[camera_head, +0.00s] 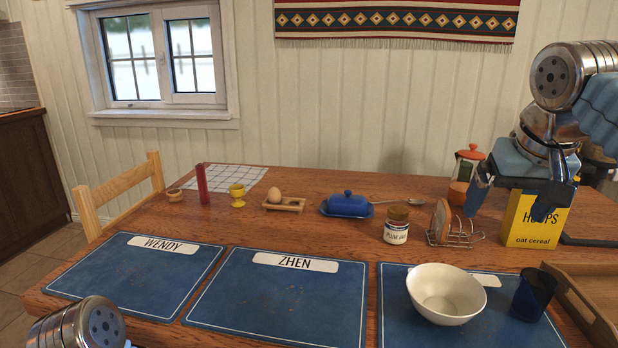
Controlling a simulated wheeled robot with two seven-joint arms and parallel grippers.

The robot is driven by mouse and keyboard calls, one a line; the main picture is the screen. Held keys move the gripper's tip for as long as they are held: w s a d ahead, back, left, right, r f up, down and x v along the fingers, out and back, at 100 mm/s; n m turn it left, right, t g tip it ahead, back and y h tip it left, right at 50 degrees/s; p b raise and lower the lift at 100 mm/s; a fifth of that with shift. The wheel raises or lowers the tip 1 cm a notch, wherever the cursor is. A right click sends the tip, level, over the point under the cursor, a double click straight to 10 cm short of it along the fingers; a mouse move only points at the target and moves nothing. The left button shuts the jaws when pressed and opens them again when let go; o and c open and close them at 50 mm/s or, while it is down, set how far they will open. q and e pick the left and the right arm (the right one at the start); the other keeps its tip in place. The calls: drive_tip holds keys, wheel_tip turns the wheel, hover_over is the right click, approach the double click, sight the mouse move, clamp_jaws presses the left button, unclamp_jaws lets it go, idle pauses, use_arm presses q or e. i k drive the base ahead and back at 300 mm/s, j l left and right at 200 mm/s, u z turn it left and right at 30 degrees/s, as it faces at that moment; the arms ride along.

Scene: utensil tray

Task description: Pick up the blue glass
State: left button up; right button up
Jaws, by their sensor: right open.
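The blue glass (533,294) is dark blue and see-through. It stands upright on the right-hand blue placemat (398,325), close to the right of a white bowl (446,293). My right gripper (512,210) is open with nothing between its fingers. It is at the upper right, in front of the yellow cereal box and apart from the glass, which lies lower in the picture. Only a rounded metal part of my left arm shows at the bottom left; its gripper is out of view.
A wooden tray (590,290) lies right of the glass. The cereal box (536,222), a toast rack (455,232) and a jam jar (396,225) stand behind the bowl.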

sight(536, 288)
drive_tip(key=k, duration=0.95)
